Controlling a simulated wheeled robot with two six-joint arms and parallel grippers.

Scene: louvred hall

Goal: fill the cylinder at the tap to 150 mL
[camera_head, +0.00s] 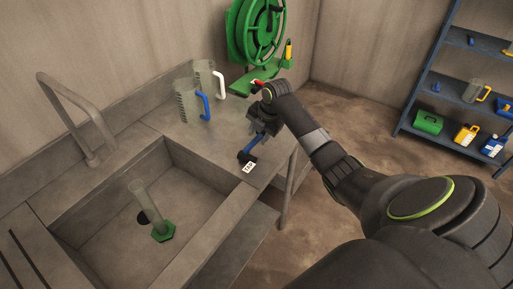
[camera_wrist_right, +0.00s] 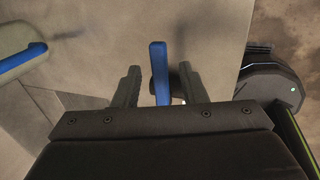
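A clear measuring cylinder (camera_head: 145,202) with a green hexagonal base (camera_head: 163,232) stands in the sink basin; I cannot make out any water level in it. The grey gooseneck tap (camera_head: 70,105) rises behind the basin at the left; no stream shows from it. A blue lever (camera_head: 250,146) with a dark base sits at the counter's right end. My right gripper (camera_head: 262,122) is over this lever. In the right wrist view the lever (camera_wrist_right: 159,72) stands between the open fingers (camera_wrist_right: 160,85), with a gap on each side. My left gripper is out of view.
Two clear jugs stand at the back of the counter, one with a blue handle (camera_head: 204,104), one with a white handle (camera_head: 220,86). A small white label (camera_head: 248,167) is at the basin's right edge. A green hose reel (camera_head: 255,32) and shelves (camera_head: 455,88) stand beyond.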

